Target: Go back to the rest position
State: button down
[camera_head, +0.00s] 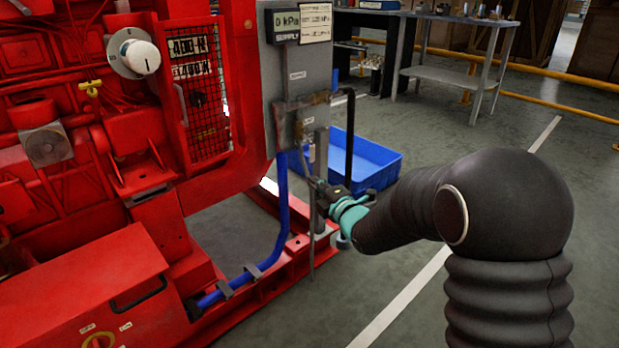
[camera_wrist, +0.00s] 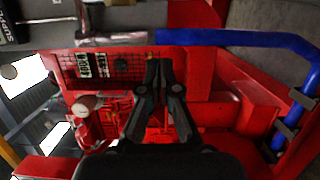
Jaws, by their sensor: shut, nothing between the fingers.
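My gripper (camera_head: 318,186) is at the end of my black sleeved arm, which reaches from the right toward the pumpset. The gripper appears just below the grey supply panel (camera_head: 299,88), in front of its lower pipework; whether it touches anything I cannot tell. In the wrist view the two dark fingers (camera_wrist: 158,66) meet at their tips, with nothing between them. Behind them are the red pumpset (camera_wrist: 232,115), its black mesh guard and the blue hose (camera_wrist: 240,38).
The red pumpset (camera_head: 85,290) fills the left. A blue hose (camera_head: 283,210) runs down to its base. A blue bin (camera_head: 375,160) lies on the floor behind my gripper. A workbench (camera_head: 450,75) and yellow rails (camera_head: 560,75) stand at the back. Floor on the right is clear.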

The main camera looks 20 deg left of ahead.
jog(key=shift+s+d, duration=0.15)
jog(key=shift+s, duration=0.05)
dwell(0.4)
